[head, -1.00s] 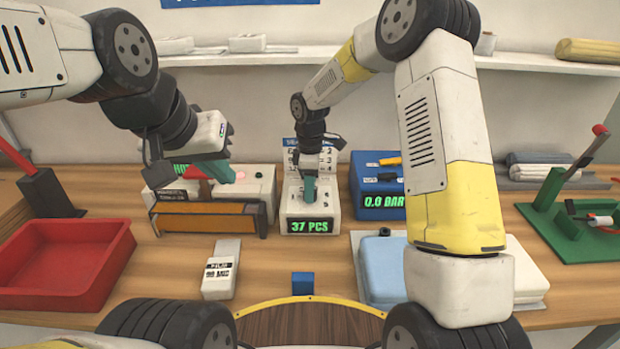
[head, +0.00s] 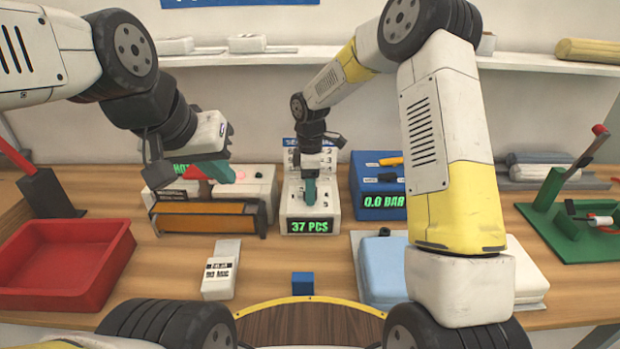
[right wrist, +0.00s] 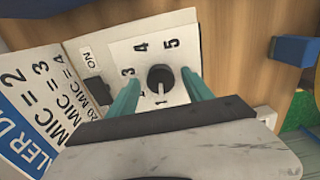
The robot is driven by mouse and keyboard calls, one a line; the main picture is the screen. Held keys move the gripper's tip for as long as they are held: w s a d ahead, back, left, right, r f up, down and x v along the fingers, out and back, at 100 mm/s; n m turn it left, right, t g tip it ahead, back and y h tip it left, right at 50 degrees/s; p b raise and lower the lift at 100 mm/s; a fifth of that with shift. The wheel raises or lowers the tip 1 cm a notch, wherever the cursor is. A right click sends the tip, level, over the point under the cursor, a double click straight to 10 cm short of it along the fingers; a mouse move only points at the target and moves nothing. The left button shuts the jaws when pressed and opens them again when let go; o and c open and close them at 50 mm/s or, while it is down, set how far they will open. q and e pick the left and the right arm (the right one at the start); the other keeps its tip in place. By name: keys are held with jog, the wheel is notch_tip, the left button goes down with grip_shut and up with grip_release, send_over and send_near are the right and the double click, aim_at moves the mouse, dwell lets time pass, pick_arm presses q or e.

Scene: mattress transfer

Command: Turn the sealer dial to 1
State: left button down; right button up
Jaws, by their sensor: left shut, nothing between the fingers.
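The dial (right wrist: 160,77) is a black knob on a white panel (right wrist: 185,55) with the figures 2 to 5 readable around it. A pale pointer mark shows on its lower side, toward what looks like the 1; the exact setting is hard to tell. My right gripper (right wrist: 160,88) is open, with one teal finger on each side of the knob and gaps visible. In the head view, my right gripper (head: 310,190) reaches down onto the white device (head: 293,212) reading 37 PCS, hiding the dial. My left gripper (head: 228,172) is shut and empty above the machine with a HOT display (head: 262,187).
A chart card (right wrist: 38,105) with MIC values stands beside the panel. A blue device (head: 370,172) stands to the right.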

jog(key=shift+r, duration=3.9)
jog(key=shift+r, duration=0.1)
jog(key=s+d+r+m+t, duration=0.3)
jog(key=s+d+r+m, duration=0.65)
jog(key=s+r, duration=0.35)
jog(key=s+d+r+m+t+y, duration=0.1)
jog(key=s+d+m, duration=0.1)
jog(key=s+m, duration=0.2)
jog(key=s+d+r+m+t+y, duration=0.1)
jog(key=s+m, duration=0.3)
jog(key=s, duration=0.6)
jog(key=shift+d+t, duration=0.6)
jog(key=shift+d, duration=0.25)
